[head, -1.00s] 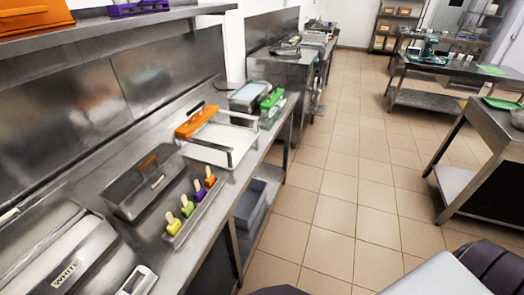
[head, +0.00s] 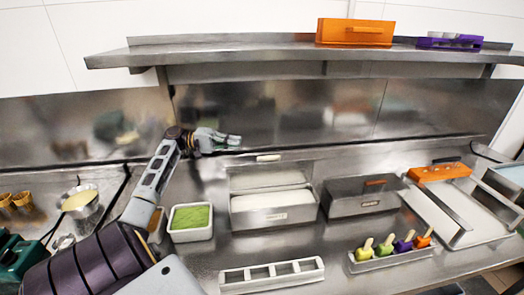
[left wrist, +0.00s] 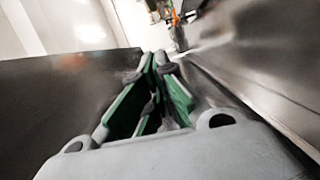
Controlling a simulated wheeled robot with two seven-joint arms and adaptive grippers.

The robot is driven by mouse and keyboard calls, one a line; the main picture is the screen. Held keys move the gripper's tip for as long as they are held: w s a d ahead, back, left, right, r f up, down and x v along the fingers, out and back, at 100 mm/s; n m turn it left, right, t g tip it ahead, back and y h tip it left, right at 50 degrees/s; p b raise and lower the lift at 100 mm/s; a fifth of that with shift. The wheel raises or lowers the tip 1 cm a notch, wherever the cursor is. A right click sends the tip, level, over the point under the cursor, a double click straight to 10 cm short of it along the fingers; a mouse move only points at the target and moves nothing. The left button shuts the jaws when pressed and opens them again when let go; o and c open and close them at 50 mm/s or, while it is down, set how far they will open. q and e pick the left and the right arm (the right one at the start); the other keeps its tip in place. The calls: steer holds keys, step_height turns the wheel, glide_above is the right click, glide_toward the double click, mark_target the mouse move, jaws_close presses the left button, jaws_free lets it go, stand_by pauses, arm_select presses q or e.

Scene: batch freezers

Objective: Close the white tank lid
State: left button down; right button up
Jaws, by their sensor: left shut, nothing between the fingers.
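The white tank (head: 290,218) is a metal box with a small front label, on the counter in the middle of the head view. Its lid (head: 268,175) stands raised at the back with a pale handle (head: 268,158) on its top edge, and the white contents (head: 265,201) show. My left gripper (head: 238,142) is shut and empty near the back wall, behind and to the left of the lid, apart from it. The left wrist view shows its green-padded fingers (left wrist: 158,62) together; the lid is not clear there. My right gripper is not in view.
A shut metal tank (head: 350,203) stands right of the white tank, a green-filled tub (head: 190,222) left. In front are an empty slotted holder (head: 272,274) and a popsicle tray (head: 385,262). A shelf (head: 270,52) with orange and purple boxes overhangs the back.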

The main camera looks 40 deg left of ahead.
arm_select(q)
steer(key=w+d+p, duration=0.2)
steer(key=w+d, duration=0.1)
steer(key=d, duration=0.8)
steer(key=shift+w+f, duration=0.2)
steer(key=shift+w, duration=0.05)
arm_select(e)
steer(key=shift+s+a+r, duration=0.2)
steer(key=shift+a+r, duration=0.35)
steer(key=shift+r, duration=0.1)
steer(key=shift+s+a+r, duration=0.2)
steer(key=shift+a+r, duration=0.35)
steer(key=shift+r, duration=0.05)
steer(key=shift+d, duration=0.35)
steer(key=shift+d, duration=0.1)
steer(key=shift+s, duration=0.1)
arm_select(q)
steer(key=shift+s+d+r+m, duration=0.1)
steer(key=shift+d+r+m, duration=0.1)
steer(key=shift+m, duration=0.1)
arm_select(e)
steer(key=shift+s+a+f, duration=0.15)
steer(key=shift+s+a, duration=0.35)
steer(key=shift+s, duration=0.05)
